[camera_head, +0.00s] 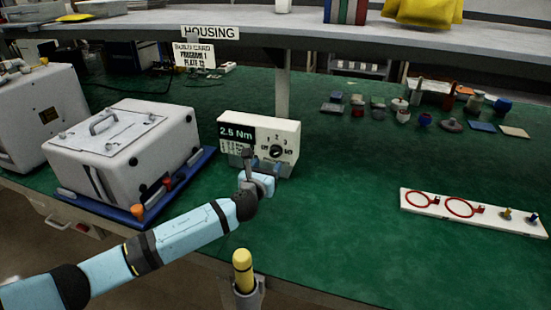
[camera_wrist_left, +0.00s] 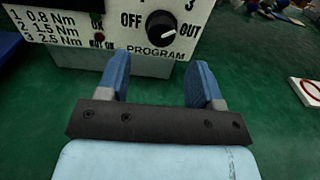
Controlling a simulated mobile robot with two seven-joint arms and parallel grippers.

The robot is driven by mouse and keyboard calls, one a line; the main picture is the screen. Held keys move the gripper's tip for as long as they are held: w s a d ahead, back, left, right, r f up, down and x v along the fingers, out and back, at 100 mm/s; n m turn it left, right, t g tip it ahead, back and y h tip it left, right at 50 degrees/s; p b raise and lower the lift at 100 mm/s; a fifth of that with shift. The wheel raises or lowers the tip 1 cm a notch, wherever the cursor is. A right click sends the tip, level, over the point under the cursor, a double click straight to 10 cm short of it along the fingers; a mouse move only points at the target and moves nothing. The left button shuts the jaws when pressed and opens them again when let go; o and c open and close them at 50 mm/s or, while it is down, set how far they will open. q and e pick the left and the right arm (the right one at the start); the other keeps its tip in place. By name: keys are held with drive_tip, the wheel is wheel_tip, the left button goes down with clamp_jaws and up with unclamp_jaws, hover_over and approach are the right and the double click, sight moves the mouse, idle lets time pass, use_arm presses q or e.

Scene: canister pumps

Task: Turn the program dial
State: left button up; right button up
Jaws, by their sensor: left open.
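The program dial (camera_head: 276,151) is a round black knob with a white pointer line on the front of a white control box (camera_head: 289,128). In the left wrist view the dial (camera_wrist_left: 161,28) stands above the word PROGRAM, between the labels OFF and OUT, with its pointer turned towards OUT. The box's dark display (camera_head: 236,132) reads 2.5 Nm. My left gripper (camera_head: 252,160) is in front of the box, close below the dial. In the left wrist view its two blue fingers (camera_wrist_left: 160,76) are apart with nothing between them, short of the dial. My right gripper is not in view.
A white machine (camera_head: 124,140) on a blue base stands left of the box. A HOUSING sign (camera_head: 210,32) hangs on the shelf edge above. A white strip with red rings (camera_head: 473,211) lies at the right. The green bench between is clear.

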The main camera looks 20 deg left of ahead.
sight(274, 155)
use_arm(q)
drive_tip(key=w+b, duration=0.1)
drive_tip(key=w, duration=0.5)
drive_tip(key=shift+w+d, duration=0.15)
drive_tip(key=shift+w, duration=0.1)
drive_tip(key=c, duration=0.9)
